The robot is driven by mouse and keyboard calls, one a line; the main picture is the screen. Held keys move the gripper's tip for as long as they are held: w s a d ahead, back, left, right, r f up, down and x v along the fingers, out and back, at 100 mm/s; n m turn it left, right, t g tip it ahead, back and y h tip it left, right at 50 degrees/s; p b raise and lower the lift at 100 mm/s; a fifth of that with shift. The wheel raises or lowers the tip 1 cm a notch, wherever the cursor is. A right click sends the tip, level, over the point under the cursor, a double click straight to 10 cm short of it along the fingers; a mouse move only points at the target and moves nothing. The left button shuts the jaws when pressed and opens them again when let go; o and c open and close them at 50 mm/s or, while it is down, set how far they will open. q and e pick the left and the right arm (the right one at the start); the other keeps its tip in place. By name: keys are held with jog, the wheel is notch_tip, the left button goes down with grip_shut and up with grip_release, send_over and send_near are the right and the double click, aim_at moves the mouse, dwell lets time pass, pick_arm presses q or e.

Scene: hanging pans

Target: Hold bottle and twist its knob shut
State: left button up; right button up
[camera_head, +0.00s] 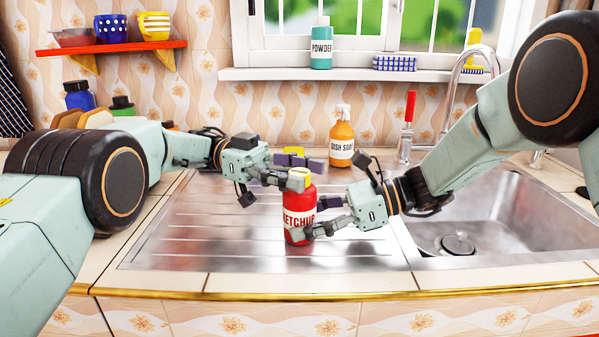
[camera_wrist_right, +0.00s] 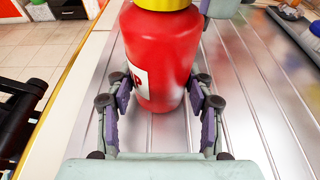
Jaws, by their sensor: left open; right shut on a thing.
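A red ketchup bottle (camera_head: 297,228) with a white label stands upright on the metal drainboard. Its yellow knob (camera_head: 300,172) is on top, partly hidden by my left gripper. My right gripper (camera_head: 318,220) is shut on the lower body of the bottle, with a finger on each side. The right wrist view shows the red bottle (camera_wrist_right: 160,55) between the purple pads of this gripper (camera_wrist_right: 160,100), with the yellow knob (camera_wrist_right: 163,4) cut off at the top edge. My left gripper (camera_head: 302,172) is open at the knob, its fingers around or beside it; contact is unclear.
The drainboard (camera_head: 200,235) is clear left of the bottle. A sink (camera_head: 480,235) with a tap lies at the right. An orange dish soap bottle (camera_head: 342,140) and a red-handled brush (camera_head: 408,115) stand behind. The counter's front edge (camera_head: 250,295) is close.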

pick_arm(q)
notch_tip(320, 180, up, 10)
dwell(0.6)
jog(key=shift+w, duration=0.1)
jog(key=shift+w+a+n+t, duration=0.2)
jog(key=shift+a+n+t, duration=0.1)
jog(key=shift+t, duration=0.2)
jog(key=w+a+n+t+h, duration=0.2)
jog(key=w+a+n+t, duration=0.1)
jog(key=a+n+t, duration=0.15)
jog(key=n+t+y, duration=0.1)
jog(key=n+t, duration=0.5)
jog(key=t, duration=0.5)
send_near(297, 170)
jog(key=shift+m, duration=0.25)
jog(key=shift+s+f+x, duration=0.1)
jog(key=shift+s+x, duration=0.05)
jog(key=shift+x, duration=2.4)
jog(key=shift+s+f+x, duration=0.1)
jog(key=shift+s+x, duration=0.05)
jog(key=shift+x, duration=2.35)
jog(key=shift+d, duration=0.15)
